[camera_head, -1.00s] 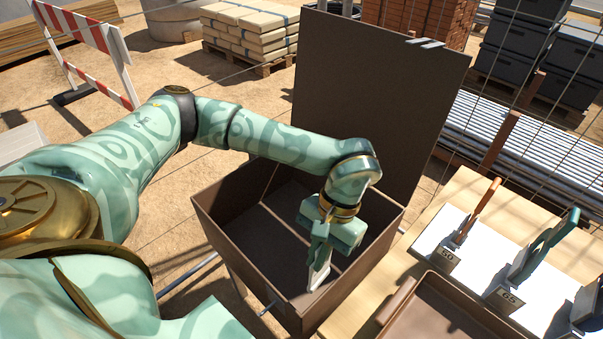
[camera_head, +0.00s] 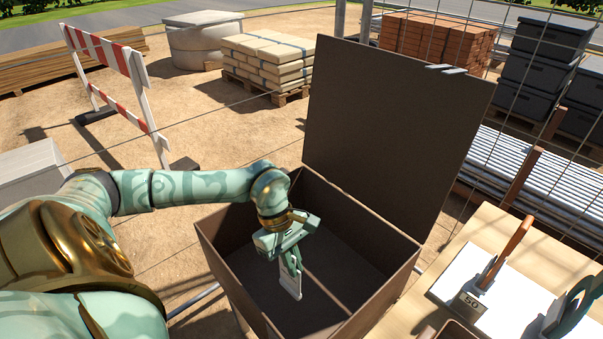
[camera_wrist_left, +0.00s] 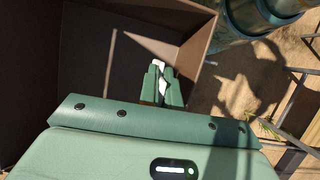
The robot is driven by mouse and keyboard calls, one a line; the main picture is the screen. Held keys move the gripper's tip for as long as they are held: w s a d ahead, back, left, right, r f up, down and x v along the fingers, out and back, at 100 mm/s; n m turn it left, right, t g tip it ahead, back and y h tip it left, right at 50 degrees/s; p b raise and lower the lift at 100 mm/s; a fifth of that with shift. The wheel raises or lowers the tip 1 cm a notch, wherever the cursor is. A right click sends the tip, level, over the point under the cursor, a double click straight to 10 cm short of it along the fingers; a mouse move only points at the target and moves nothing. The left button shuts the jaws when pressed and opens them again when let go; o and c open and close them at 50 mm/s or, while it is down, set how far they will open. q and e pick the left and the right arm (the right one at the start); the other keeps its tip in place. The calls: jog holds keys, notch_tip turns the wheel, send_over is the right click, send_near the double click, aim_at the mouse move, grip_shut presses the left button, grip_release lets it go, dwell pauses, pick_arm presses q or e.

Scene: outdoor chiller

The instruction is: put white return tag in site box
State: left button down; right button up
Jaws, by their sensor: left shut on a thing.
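The white return tag (camera_head: 291,284) hangs from my left gripper (camera_head: 290,262), which is shut on it. The tag is inside the open brown site box (camera_head: 398,282), above its floor and apart from the walls as far as the head view shows. In the left wrist view the tag (camera_wrist_left: 164,86) shows white between the green fingers (camera_wrist_left: 162,82), with part of it hidden by them. The wrist view also shows the box's inner floor and wall (camera_wrist_left: 196,50). My right gripper is not in view.
The box's lid (camera_head: 395,125) stands open at the back. A red-and-white barrier (camera_head: 115,75) and wire fencing stand around.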

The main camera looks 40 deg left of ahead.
pick_arm(q)
jog(key=w+a+n+t+y+b, duration=0.1)
jog(key=w+a+n+t+y, duration=0.25)
jog(key=w+a+n, duration=0.75)
notch_tip(320, 180, down, 20)
jog(key=s+n+t+b, duration=0.1)
jog(key=s+n+b, duration=0.1)
jog(key=n+b, duration=0.4)
jog(key=b, duration=0.3)
jog(key=shift+s+d+b, duration=0.2)
jog(key=shift+d+b, duration=0.15)
jog(key=shift+d, duration=0.05)
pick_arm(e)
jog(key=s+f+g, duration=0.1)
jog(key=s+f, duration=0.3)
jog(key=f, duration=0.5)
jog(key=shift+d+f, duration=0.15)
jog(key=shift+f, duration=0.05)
pick_arm(q)
jog(key=shift+f+y, duration=0.1)
jog(key=shift+y, duration=0.15)
jog(key=shift+f, duration=0.15)
jog(key=c, duration=1.6)
grip_release()
